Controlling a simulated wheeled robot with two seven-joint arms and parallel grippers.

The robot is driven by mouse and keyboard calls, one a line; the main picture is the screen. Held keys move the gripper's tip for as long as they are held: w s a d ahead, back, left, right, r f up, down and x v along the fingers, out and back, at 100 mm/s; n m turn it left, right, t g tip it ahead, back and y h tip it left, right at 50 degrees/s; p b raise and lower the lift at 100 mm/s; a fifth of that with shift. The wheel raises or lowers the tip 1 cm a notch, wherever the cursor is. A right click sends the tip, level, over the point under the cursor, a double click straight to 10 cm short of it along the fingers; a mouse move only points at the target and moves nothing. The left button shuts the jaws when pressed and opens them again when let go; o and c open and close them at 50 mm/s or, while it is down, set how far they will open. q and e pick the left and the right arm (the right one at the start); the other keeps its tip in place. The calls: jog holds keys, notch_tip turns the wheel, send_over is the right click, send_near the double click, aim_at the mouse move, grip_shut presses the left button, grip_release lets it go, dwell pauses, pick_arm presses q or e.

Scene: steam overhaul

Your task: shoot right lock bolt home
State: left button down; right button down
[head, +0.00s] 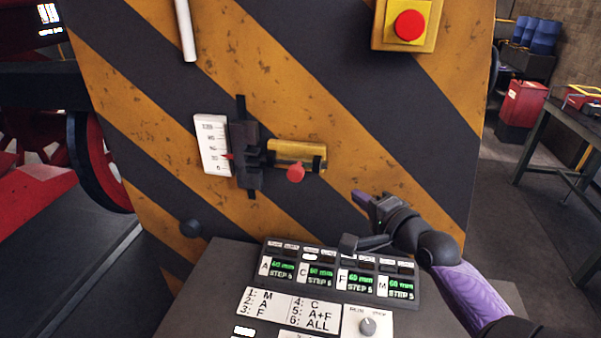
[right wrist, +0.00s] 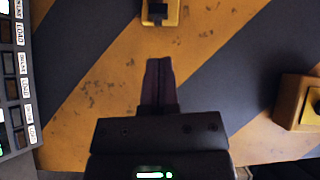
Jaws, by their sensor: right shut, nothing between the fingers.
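A dark slide block (head: 245,155) stands just left of the plate. One end of the plate shows at the top of the right wrist view (right wrist: 173,12); the red knob is not visible there. My right gripper (head: 360,197) is shut and empty, right of and below the knob, apart from it. Its closed fingers show in the right wrist view (right wrist: 159,68). My left gripper is out of view.
A white scale (head: 212,140) with a red pointer is beside the slide block. A control console (head: 225,275) with lit displays juts out below my right gripper. A red stop button (head: 408,25) on a yellow box is at upper right. A white handle (head: 185,30) is at upper left.

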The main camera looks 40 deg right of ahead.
aim_at(296, 174)
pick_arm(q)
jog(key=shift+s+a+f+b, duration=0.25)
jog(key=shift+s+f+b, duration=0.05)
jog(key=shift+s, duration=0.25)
pick_arm(e)
jog(key=a+x, duration=0.2)
jog(key=x, duration=1)
jog(key=shift+w+a+f, duration=0.25)
jog(key=shift+w+a, duration=0.1)
jog(key=shift+a, duration=0.05)
jog(key=shift+a, duration=0.1)
jog(key=w+a+p, duration=0.1)
jog(key=w+a, duration=0.1)
jog(key=shift+w, duration=0.35)
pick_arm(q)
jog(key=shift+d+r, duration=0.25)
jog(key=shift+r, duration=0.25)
